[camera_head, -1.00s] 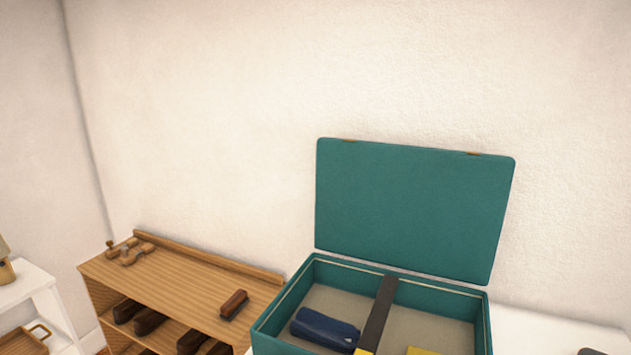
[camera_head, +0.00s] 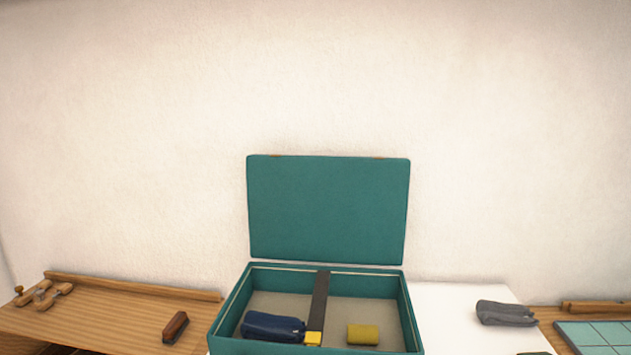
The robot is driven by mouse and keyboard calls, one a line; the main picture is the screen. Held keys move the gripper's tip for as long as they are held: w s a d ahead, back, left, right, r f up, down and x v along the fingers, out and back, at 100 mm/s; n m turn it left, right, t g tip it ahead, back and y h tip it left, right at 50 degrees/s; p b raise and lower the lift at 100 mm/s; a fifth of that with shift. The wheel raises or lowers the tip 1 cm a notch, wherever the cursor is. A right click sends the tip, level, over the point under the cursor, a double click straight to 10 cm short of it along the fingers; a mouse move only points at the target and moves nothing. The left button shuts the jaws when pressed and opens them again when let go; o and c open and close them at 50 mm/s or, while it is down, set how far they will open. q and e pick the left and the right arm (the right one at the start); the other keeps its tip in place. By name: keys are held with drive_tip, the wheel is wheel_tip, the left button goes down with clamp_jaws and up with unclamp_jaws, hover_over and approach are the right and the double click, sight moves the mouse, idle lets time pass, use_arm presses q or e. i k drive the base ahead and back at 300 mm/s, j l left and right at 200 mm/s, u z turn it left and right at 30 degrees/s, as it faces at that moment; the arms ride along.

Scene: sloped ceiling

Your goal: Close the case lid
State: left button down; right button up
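The teal case (camera_head: 415,325) stands open on a white surface in front of the wall. Its lid (camera_head: 328,210) stands upright at the back edge of the case. Inside lie a dark blue pouch (camera_head: 272,326) at the left and a yellow rolled item (camera_head: 362,335) at the right. A dark strap (camera_head: 319,295) with a yellow end runs front to back across the inside. The front of the case is cut off or close to the picture's lower edge. Neither of my grippers shows in the head view.
A grey pouch (camera_head: 506,313) lies on the white surface (camera_head: 450,310) right of the case. A wooden shelf top (camera_head: 110,312) at the left holds a brush (camera_head: 175,327) and small wooden pieces (camera_head: 52,294). A tiled teal board (camera_head: 600,336) lies at the far right.

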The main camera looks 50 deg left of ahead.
sight(326, 209)
drive_tip(key=k+j+z, duration=0.1)
drive_tip(key=j, duration=0.35)
drive_tip(key=j+z, duration=0.1)
drive_tip(key=j, duration=0.3)
drive_tip(key=k+j, duration=0.2)
drive_tip(key=j, duration=0.25)
drive_tip(key=k+j+z, duration=0.15)
drive_tip(key=j, duration=0.25)
drive_tip(key=j+z, duration=0.1)
drive_tip(key=j, duration=0.35)
drive_tip(key=k, duration=0.05)
